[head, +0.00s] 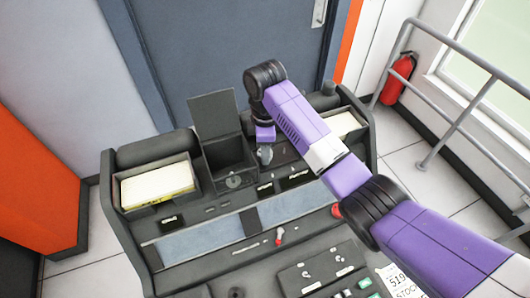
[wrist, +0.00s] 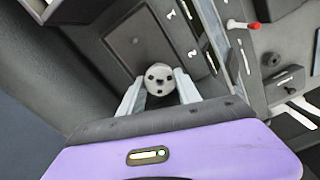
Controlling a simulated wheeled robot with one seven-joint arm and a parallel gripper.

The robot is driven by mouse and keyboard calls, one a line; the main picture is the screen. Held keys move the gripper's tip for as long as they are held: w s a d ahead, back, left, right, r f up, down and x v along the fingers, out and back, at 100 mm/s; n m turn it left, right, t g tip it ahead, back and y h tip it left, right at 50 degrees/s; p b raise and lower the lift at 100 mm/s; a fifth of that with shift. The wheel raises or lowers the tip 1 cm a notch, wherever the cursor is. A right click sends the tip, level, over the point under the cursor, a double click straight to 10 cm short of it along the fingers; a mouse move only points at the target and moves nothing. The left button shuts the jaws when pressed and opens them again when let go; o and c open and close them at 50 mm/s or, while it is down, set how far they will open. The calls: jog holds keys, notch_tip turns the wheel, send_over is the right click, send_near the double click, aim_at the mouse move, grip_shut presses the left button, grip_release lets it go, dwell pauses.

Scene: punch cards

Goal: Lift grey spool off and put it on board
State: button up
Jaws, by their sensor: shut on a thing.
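A grey spool (wrist: 160,77), round with dark holes in its end face, sits between the two pale fingers of my gripper (wrist: 160,88) in the wrist view. The fingers are closed on its sides. In the head view my gripper (head: 265,153) points down over the back middle of the dark console (head: 150,232), just right of an open-lidded box. I cannot tell there whether the spool touches the console. No surface is clearly marked as the board; a dark panel with white marks (head: 322,268) lies at the console's front.
Trays of pale cards stand at the console's back left (head: 157,186) and back right (head: 343,124). The open box (head: 229,162) has a raised lid. A small red-tipped lever (head: 279,237) rises from the middle. My arm spans the right side.

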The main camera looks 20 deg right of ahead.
notch_tip(320, 180, up, 23)
jog(key=p, duration=0.4)
jog(key=shift+f, duration=0.15)
dwell(0.6)
jog(key=shift+f, duration=0.1)
